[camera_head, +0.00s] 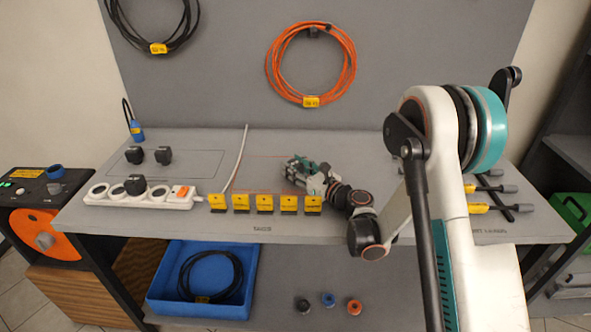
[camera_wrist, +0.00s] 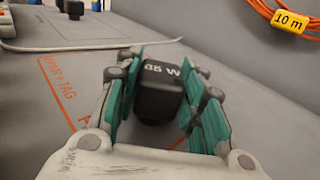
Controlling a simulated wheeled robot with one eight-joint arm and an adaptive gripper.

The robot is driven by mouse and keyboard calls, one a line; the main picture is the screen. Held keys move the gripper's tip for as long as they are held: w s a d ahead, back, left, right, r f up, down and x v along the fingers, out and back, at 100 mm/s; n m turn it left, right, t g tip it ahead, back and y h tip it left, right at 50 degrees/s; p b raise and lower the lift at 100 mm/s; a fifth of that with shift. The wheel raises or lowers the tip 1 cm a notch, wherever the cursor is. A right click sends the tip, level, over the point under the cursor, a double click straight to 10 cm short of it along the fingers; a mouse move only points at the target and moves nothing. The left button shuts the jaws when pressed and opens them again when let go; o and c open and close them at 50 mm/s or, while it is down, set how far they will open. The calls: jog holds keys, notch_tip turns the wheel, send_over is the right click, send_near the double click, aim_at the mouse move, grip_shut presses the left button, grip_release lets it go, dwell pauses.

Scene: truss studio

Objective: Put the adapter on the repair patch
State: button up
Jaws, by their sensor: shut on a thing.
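I cannot tell whether the adapter touches the bench.
A white power strip (camera_head: 112,199) with a black adapter (camera_head: 135,185) lies at left. Two more black adapters (camera_head: 134,155) (camera_head: 164,155) stand behind it. A white cable (camera_head: 236,160) crosses the patch's left side. Yellow tags (camera_head: 265,203) line the front edge.

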jog(key=shift+s+f, duration=0.1)
jog(key=shift+f, duration=0.2)
